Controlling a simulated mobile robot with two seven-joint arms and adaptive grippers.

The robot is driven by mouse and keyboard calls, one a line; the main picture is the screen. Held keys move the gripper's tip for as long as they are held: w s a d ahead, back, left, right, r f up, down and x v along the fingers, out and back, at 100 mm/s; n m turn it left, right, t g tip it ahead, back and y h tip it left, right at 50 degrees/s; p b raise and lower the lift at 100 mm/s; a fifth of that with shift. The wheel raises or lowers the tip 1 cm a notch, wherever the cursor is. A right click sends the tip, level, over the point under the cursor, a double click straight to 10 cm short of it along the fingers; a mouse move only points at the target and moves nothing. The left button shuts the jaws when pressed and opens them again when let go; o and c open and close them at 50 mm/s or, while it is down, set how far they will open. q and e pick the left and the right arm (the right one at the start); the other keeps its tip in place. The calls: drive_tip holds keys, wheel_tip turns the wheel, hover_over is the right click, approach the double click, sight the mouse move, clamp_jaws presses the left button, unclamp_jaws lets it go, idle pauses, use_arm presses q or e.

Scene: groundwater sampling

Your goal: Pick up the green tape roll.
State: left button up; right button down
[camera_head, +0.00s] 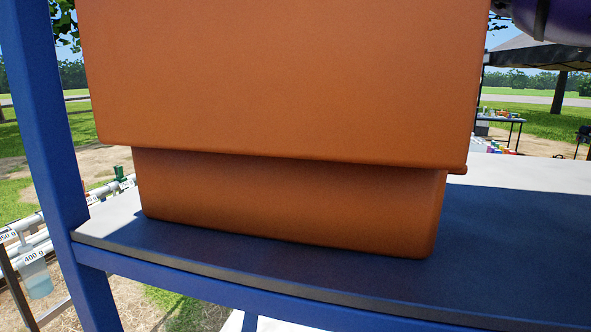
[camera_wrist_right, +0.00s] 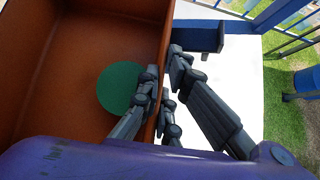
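The green tape roll (camera_wrist_right: 120,86) shows in the right wrist view as a flat green disc inside an orange bin (camera_wrist_right: 60,60). In the head view the bin (camera_head: 290,200) stands on a dark shelf and its walls hide the roll. My right gripper (camera_wrist_right: 163,66) is at the bin's side wall, with dark fingers on both sides of it. One finger partly overlaps the roll's right edge in the picture. The fingertips lean in toward the wall, but I cannot tell whether they touch it or the roll. My left gripper is not in view.
The bin fills most of the head view. A blue post (camera_head: 45,150) rises at the shelf's left end. The shelf (camera_head: 510,240) is bare to the right of the bin. White pipes and a hanging bottle (camera_head: 36,278) are at the lower left.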

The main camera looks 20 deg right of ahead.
drive_tip(key=shift+r, duration=0.25)
